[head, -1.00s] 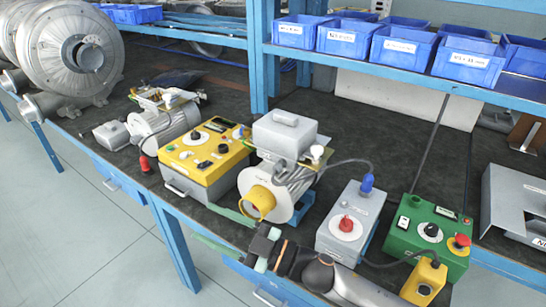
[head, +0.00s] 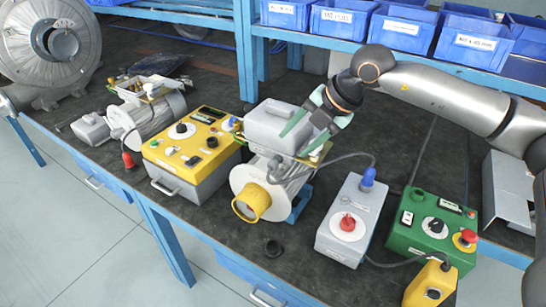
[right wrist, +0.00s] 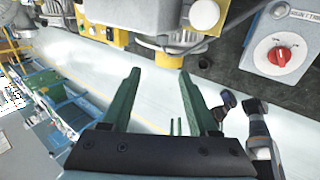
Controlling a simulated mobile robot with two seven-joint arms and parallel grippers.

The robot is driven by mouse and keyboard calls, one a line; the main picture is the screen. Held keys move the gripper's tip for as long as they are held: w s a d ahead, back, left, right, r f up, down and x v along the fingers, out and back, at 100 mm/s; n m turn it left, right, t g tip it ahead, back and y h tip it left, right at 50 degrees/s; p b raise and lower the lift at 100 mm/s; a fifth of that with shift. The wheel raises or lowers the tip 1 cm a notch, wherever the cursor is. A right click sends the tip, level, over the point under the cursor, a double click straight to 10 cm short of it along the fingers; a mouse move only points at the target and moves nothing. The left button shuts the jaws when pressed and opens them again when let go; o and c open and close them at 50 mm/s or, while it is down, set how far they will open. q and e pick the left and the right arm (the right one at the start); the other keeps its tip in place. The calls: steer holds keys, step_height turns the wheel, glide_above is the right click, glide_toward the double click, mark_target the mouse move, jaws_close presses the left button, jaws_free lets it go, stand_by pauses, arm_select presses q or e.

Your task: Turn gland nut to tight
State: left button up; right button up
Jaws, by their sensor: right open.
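The motor (head: 257,188) stands mid-bench with a yellow-rimmed shaft end and a grey terminal box (head: 281,124) on top. A grey cable fitting (head: 274,170) sits below the box, where a dark cable joins; I cannot tell its nut apart. It also shows in the right wrist view (right wrist: 178,42), near a white round knob (right wrist: 204,14). My right gripper (head: 304,134) is open, its green fingers at the terminal box's right side, covering part of it. In the right wrist view, nothing is between the fingers (right wrist: 160,92). My left gripper is not in view.
A grey box with a red knob (head: 347,224) and a green control box (head: 433,226) stand right of the motor. A yellow control box (head: 192,160) stands left. Blue bins (head: 402,40) fill the shelf behind.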

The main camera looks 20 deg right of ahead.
mark_target(274, 165)
steer(key=x, duration=0.4)
steer(key=d+p+x, duration=0.1)
steer(key=x, duration=0.6)
steer(key=shift+w+f+p, duration=0.4)
steer(key=shift+w+f, duration=0.05)
steer(key=shift+w, duration=0.05)
steer(key=shift+c, duration=0.3)
jaws_close()
